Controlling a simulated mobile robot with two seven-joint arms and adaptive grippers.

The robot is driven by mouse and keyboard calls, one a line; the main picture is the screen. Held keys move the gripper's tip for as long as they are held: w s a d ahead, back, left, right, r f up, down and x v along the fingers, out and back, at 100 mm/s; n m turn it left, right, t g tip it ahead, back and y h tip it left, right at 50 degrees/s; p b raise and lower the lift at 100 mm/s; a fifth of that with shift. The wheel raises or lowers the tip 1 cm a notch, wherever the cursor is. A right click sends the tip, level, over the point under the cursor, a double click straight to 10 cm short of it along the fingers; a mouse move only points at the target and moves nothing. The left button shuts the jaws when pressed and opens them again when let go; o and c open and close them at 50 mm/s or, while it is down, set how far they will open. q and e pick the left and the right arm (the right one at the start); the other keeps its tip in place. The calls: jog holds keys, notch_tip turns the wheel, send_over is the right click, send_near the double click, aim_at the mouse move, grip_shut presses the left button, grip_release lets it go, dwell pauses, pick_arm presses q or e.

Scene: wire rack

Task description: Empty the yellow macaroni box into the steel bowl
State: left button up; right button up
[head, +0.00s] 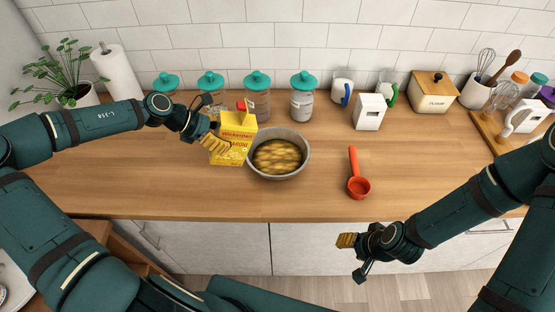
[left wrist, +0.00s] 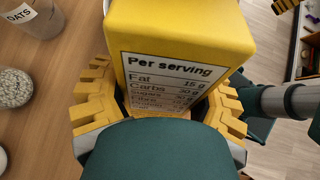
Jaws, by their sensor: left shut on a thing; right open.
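The yellow macaroni box (head: 236,133) stands roughly upright just left of the steel bowl, with a raised flap at its top. My left gripper (head: 214,142) is shut on the box from its left side. The left wrist view shows the box (left wrist: 180,35) between the yellow fingers (left wrist: 158,105), its nutrition panel facing the camera. The steel bowl (head: 279,177) sits on the counter and holds a yellow-brown heap, which looks like macaroni. I cannot tell whether the box touches the bowl. My right gripper (head: 349,246) is open and empty in front of the counter edge.
A red scoop (head: 358,186) lies right of the bowl. Teal-lidded jars (head: 302,101), a white carton (head: 369,112), mugs (head: 342,92) and a flour box (head: 433,92) line the wall. The wooden counter (head: 140,185) is clear at front left.

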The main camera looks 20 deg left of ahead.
aim_at(218, 124)
pick_arm(q)
jog(key=shift+r+t+h, duration=0.45)
jog(key=shift+r+h, duration=0.5)
jog(key=shift+r, duration=0.35)
jog(key=shift+r+t+h, duration=0.45)
jog(key=shift+r+h, duration=0.5)
jog(key=shift+r, duration=0.3)
